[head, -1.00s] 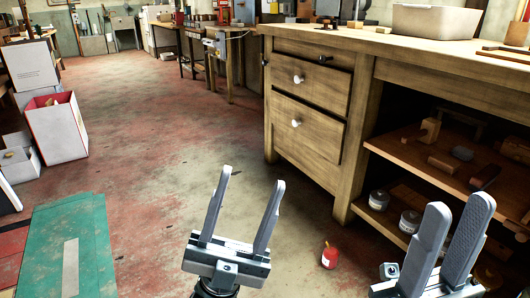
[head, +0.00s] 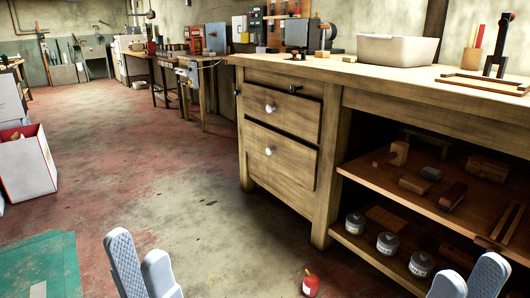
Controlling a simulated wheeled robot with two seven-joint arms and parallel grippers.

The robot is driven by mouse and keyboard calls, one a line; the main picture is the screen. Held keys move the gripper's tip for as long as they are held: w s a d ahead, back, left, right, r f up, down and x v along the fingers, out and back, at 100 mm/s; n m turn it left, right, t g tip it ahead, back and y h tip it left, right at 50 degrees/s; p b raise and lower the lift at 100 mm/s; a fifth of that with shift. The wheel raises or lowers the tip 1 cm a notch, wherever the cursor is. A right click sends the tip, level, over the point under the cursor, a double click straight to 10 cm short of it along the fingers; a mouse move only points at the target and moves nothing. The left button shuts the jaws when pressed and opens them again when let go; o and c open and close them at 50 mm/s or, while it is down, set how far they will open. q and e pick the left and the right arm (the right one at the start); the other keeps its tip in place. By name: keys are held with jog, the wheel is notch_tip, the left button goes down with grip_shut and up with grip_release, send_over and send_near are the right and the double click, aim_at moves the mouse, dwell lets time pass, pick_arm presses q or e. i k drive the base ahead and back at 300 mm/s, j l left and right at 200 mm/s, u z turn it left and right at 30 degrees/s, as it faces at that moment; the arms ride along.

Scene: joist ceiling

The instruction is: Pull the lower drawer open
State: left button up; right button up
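The lower drawer (head: 281,168) is a wooden front with a round white knob (head: 268,151), low in the left part of the workbench. It looks shut, flush with the bench frame. My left gripper (head: 138,250) is at the bottom left of the head view, to the left of the drawer and apart from it. Its two pale fingers stand apart with nothing between them, so it looks open. My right gripper (head: 468,268) is at the bottom right, in front of the shelves. Its fingers are apart and empty. Both gripper bases are out of frame.
An upper drawer (head: 283,114) with a white knob sits above. Open shelves (head: 430,190) hold wooden blocks and grey cans. A small red container (head: 311,285) stands on the floor before the bench. A green mat (head: 40,265) lies left. The floor before the drawers is clear.

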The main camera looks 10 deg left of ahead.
aim_at(297, 160)
jog(key=i+j+z, duration=0.2)
jog(key=i+j, duration=0.7)
jog(key=i, duration=0.35)
jog(key=i+j+z, duration=0.15)
jog(key=i+j, duration=0.9)
jog(key=i, duration=0.15)
